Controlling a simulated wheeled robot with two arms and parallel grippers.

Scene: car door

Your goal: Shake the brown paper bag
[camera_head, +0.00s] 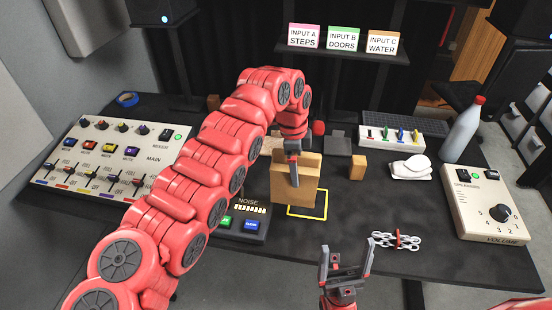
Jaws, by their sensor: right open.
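The brown paper bag (306,190) is upright at the middle of the table, overlapping a yellow square outline (322,217). I cannot tell whether its base touches the table. My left gripper (294,172) comes down from above at the bag's top edge. One dark finger lies in front of the bag's face; the other finger is hidden, so its grip on the bag is unclear. My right gripper (345,262) is at the bottom middle, open and empty, fingers pointing up in the picture, apart from the bag.
A mixer panel (115,150) stands at the left and a noise box (240,222) left of the bag. Table between bag and chain is clear.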

